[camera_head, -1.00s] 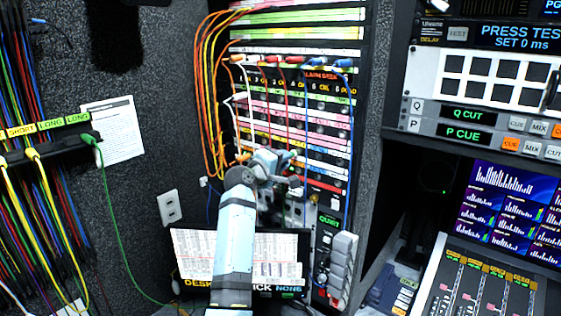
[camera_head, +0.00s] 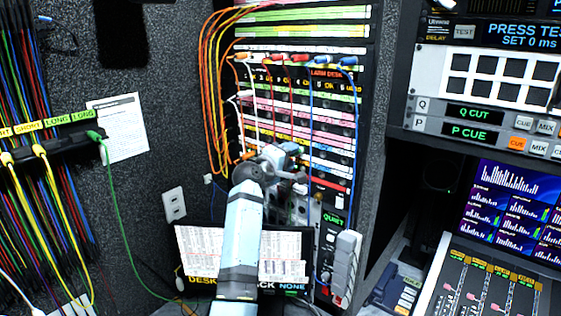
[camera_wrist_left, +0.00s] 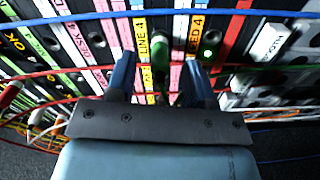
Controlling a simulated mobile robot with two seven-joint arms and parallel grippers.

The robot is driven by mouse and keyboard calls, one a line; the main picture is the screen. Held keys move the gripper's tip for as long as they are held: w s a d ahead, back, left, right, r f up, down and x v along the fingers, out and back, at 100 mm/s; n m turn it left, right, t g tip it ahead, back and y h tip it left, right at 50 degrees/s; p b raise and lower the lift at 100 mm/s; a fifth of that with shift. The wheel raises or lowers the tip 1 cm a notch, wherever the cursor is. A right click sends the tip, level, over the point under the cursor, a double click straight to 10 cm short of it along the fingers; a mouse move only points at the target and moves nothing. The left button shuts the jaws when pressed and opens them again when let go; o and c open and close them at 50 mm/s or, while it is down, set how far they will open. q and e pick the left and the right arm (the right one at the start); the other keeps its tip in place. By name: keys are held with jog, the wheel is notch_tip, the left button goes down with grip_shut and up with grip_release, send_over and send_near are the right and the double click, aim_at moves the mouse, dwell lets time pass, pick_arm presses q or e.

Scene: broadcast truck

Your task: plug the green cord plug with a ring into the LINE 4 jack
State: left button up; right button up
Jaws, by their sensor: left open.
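My left gripper (camera_head: 287,163) is at the lower part of the patch bay (camera_head: 300,105) in the head view. In the left wrist view the gripper (camera_wrist_left: 158,66) is open, with one blue finger on each side of a green plug (camera_wrist_left: 160,54). The plug stands at the yellow LINE 4 label (camera_wrist_left: 143,46); I cannot tell how deep it sits, and no ring on it is clear. A green cord (camera_head: 118,215) hangs from the holder at the left in the head view and runs down toward the floor. My right gripper is not in view.
Blue (camera_wrist_left: 60,18) and red cords cross close to the fingers in the left wrist view. Orange cords (camera_head: 207,85) loop along the patch bay's left side.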

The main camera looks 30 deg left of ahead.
pick_arm(q)
jog(key=s+a+b, duration=0.1)
jog(key=s+b, duration=0.2)
jog(key=s, duration=1)
jog(key=shift+s, duration=0.4)
